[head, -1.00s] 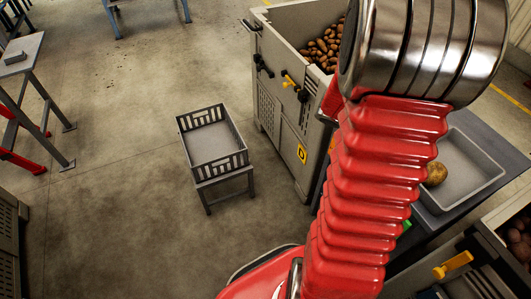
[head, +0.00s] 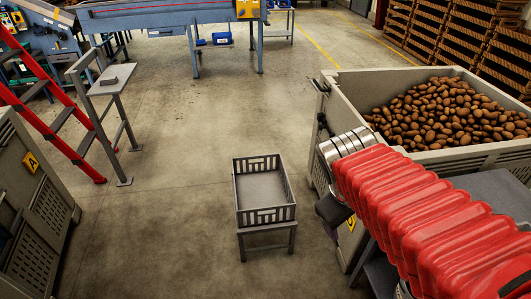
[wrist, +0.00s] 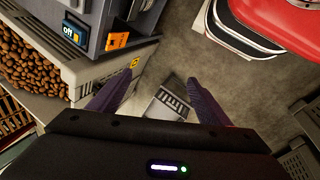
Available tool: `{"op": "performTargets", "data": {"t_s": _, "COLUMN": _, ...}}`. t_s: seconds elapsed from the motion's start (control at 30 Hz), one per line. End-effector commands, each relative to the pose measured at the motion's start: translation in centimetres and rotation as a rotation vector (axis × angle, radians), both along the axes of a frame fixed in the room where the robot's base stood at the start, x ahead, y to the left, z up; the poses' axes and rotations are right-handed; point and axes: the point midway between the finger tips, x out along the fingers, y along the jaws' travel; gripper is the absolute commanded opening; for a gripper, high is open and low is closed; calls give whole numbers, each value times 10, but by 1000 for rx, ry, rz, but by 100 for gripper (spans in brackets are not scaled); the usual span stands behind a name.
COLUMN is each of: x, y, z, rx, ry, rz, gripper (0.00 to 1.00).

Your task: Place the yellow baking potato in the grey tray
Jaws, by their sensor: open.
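My gripper shows in the wrist view (wrist: 155,92) with its two dark fingers spread apart and nothing between them. In the head view its dark end (head: 332,210) is partly hidden behind my red arm, to the right of the slatted grey crate. That open-topped crate (head: 265,215) stands on a low stand and looks empty inside. It also shows beyond the fingers in the wrist view (wrist: 173,102). The yellow potato and the light grey tray it lay in a second ago are in neither current view; I cannot tell how they stand now.
A large bin (head: 325,110) full of brown potatoes stands at the right, close to my arm. A second bin (head: 35,185) stands at the left, near a red ladder (head: 55,130) and a small grey table (head: 113,79). The floor around the crate is clear.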

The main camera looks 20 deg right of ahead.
Motion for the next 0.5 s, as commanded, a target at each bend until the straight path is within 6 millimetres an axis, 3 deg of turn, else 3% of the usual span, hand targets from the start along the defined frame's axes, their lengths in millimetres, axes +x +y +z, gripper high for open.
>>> {"op": "performTargets", "data": {"t_s": 0.1, "x": 3, "y": 41, "z": 14, "rx": 109, "ry": -130, "rz": -50, "gripper": 71}}
{"op": "performTargets", "data": {"t_s": 0.3, "x": 1, "y": 103, "z": 35, "rx": 311, "ry": -291, "rz": -132, "gripper": 71}}
{"op": "performTargets", "data": {"t_s": 0.5, "x": -2, "y": 130, "z": 45, "rx": 417, "ry": -348, "rz": -172, "gripper": 71}}
